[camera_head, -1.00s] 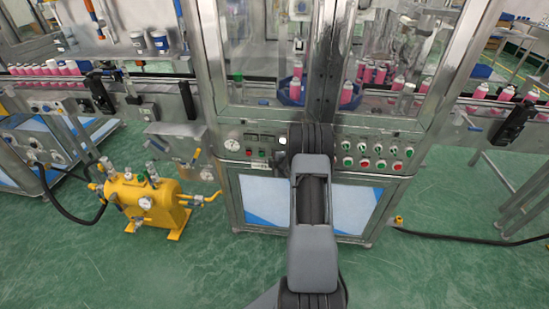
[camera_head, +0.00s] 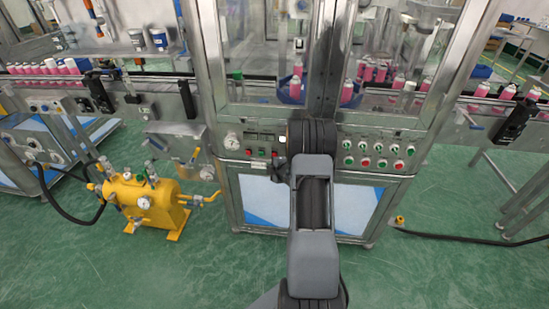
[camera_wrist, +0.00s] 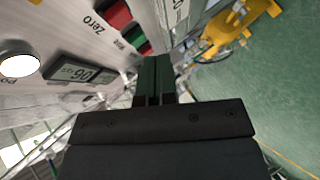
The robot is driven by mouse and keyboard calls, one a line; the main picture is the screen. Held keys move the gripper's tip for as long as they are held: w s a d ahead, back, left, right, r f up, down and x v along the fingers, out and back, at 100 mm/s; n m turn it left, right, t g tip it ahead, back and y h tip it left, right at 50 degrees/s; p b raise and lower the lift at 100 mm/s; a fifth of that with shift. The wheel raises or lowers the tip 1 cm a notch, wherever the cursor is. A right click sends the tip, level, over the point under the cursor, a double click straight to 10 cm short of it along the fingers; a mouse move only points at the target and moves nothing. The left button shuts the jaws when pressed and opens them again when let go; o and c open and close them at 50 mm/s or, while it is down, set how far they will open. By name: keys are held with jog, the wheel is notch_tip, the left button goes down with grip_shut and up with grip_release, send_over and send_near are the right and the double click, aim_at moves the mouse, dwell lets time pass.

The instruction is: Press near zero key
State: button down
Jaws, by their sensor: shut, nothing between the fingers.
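In the wrist view, a tilted grey control panel (camera_wrist: 60,25) carries a printed "Zero" label. A red key (camera_wrist: 117,14) lies beside that label. A green key (camera_wrist: 138,40) lies beside another small label that is hard to read. My gripper (camera_wrist: 154,62) is shut and empty, its fingertips close to the green key; I cannot tell whether they touch it. In the head view, small red and green keys (camera_head: 261,152) show on the machine's front panel (camera_head: 330,140). My gripper (camera_head: 277,166) is at the panel's lower edge there, mostly hidden by my wrist.
A digital display (camera_wrist: 78,70) and a round white lamp or button (camera_wrist: 18,66) are on the panel, left of my fingers. Rows of green and red buttons (camera_head: 365,162) are right of my arm. A yellow tank (camera_head: 145,200) stands on the green floor at left.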

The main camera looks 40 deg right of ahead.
jog(key=shift+s+a, duration=0.85)
jog(key=s+d+f+m+g+h, duration=0.2)
jog(key=s+f+m+g, duration=0.3)
jog(key=s+m, duration=0.1)
jog(key=s+a+r+m+g, duration=0.3)
jog(key=s+r+m+g, duration=0.1)
jog(key=s+m, duration=0.1)
jog(key=s+a+r+m+y+p, duration=0.1)
jog(key=s+a+r, duration=0.5)
jog(key=a+r, duration=0.6)
jog(key=s+a+r+m+y+p, duration=0.1)
jog(key=s+a+r, duration=0.5)
jog(key=a+r, duration=0.6)
jog(key=shift+s+a+r+y+p, duration=0.2)
jog(key=shift+s+y+p, duration=0.25)
jog(key=shift+p, duration=0.6)
